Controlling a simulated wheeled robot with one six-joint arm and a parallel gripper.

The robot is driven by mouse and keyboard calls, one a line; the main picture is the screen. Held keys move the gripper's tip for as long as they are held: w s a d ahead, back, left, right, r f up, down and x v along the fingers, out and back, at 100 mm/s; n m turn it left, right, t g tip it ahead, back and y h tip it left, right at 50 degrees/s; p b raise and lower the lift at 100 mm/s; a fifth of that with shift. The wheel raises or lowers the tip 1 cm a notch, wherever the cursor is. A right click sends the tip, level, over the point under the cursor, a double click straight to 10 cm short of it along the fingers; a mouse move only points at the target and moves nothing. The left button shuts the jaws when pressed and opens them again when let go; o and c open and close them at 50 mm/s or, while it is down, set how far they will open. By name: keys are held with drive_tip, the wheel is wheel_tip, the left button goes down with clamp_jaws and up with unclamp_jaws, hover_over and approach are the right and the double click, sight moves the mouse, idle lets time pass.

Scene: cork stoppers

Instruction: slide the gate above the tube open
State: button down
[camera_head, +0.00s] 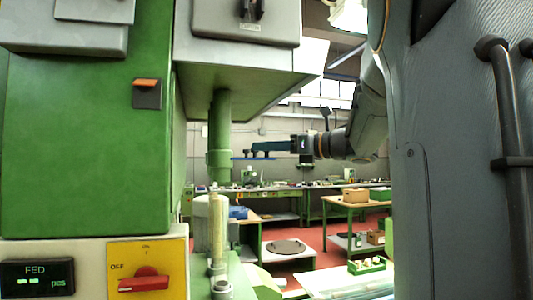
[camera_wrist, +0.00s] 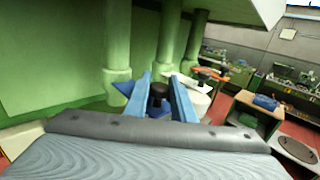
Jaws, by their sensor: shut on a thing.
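My gripper (camera_head: 254,150) reaches in from the right in the head view, beside the green tube (camera_head: 220,135) under the machine. In the wrist view its two blue fingers (camera_wrist: 160,80) are closed around a black knob (camera_wrist: 158,92). A blue plate (camera_wrist: 124,88), which looks like the gate, shows beside the left finger, at the foot of the green tubes; the fingers cover much of it. In the head view only a thin blue edge shows below the fingers. How far the gate stands open cannot be told.
The green machine body (camera_head: 90,150) fills the left, with a red switch on a yellow plate (camera_head: 148,268) and a FED display (camera_head: 37,278). Several green tubes (camera_wrist: 117,60) stand close to the fingers. A green tray (camera_head: 367,266) with corks is at lower right. Workbenches stand farther back.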

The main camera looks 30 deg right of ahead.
drive_tip(key=shift+d, duration=0.1)
drive_tip(key=c, duration=1.8)
unclamp_jaws()
drive_tip(key=shift+c, duration=0.2)
drive_tip(key=o, duration=0.3)
drive_tip(key=shift+s+d, duration=0.1)
drive_tip(key=shift+d, duration=0.1)
drive_tip(key=shift+a, duration=0.1)
drive_tip(key=b+v, duration=0.3)
drive_tip(key=v, duration=0.4)
drive_tip(key=shift+s+d, duration=0.2)
drive_tip(key=shift+s, duration=0.15)
